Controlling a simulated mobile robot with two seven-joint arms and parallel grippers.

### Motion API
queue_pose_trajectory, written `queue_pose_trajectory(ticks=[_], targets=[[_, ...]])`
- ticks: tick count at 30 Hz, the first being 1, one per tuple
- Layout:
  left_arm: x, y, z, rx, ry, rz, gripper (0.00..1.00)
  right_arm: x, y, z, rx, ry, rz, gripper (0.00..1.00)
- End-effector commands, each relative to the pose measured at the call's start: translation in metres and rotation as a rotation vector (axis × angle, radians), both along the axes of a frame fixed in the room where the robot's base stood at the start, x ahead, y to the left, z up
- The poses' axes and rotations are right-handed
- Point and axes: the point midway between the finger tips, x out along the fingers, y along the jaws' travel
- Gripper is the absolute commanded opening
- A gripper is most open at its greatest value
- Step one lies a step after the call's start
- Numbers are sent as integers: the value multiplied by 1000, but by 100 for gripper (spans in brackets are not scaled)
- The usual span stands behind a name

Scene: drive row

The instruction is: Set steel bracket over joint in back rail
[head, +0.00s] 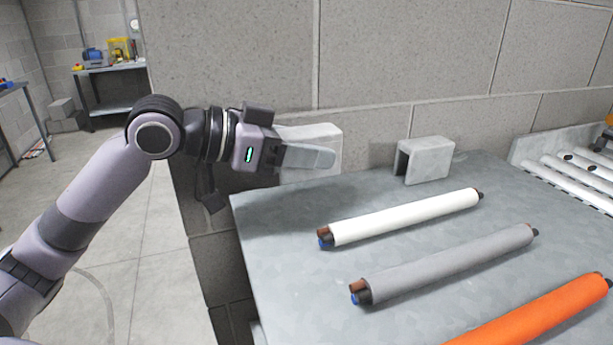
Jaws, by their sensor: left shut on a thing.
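My left gripper (305,156) is shut on a pale grey steel bracket (326,137) at the back left corner of the grey table, close to the block wall. The finger covers much of this bracket, so its full shape is hidden. A second steel bracket (428,160), shaped like an upside-down U, stands on the table against the wall, to the right of the gripper and apart from it. A grey back rail (560,140) runs behind white rollers at the far right. I cannot make out a joint in it. My right gripper is not in view.
A white roller (405,218), a grey roller (450,262) and an orange roller (540,315) lie across the table (285,240). White conveyor rollers (575,175) are at the right. The block wall (400,60) rises behind. Open floor lies left.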

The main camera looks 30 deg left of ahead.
Motion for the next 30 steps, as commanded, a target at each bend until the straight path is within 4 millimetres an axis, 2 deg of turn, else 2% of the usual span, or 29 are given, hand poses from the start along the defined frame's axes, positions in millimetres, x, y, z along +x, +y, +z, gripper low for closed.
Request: queue_pose_trajectory(ticks=[6, 12, 26, 27, 29, 30], targets=[[0, 0, -30, -3, 4, -1, 14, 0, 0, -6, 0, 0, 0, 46], [0, 0, -40, -2, 1, 0, 14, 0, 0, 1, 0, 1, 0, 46], [0, 0, -46, -1, -1, 0, 14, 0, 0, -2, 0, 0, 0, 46], [0, 0, -46, 0, 0, -1, 56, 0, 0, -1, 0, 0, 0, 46], [0, 0, -46, 0, 0, -1, 75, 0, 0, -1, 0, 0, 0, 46], [0, 0, -46, -1, 1, -1, 75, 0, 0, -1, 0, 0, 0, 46]])
